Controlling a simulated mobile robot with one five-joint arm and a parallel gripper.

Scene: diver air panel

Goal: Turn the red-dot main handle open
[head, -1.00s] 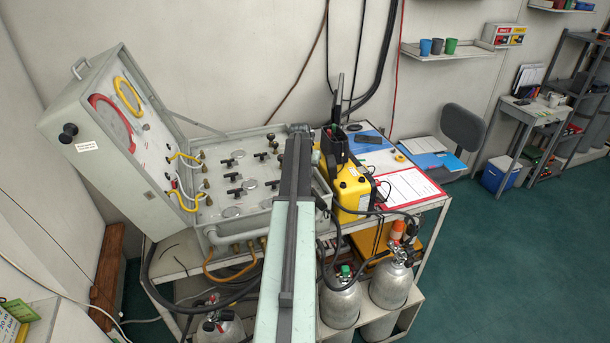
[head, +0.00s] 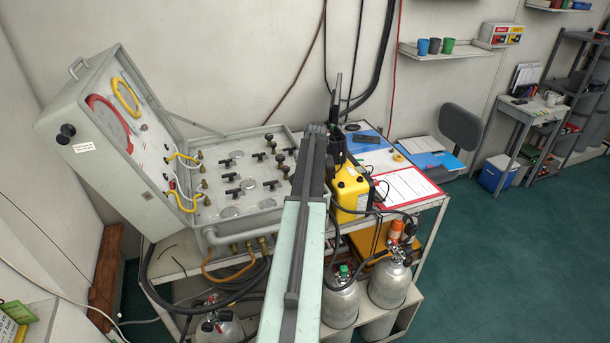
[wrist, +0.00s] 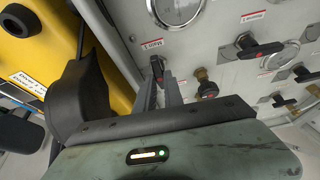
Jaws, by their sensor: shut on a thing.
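The air panel (head: 235,205) lies in an open grey case on the cart. In the wrist view a dark handle with a reddish end (wrist: 157,67) stands out from the panel below a large gauge. My gripper (wrist: 161,80) is shut on this handle, its two grey fingers reaching up to it. In the head view my arm hides the gripper and this handle.
Another dark handle with a red mark (wrist: 260,50) and a brass fitting (wrist: 206,86) are close to the right. A yellow case (head: 350,190) stands beside the panel, close to my gripper's left in the wrist view. Gas cylinders (head: 340,302) stand below.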

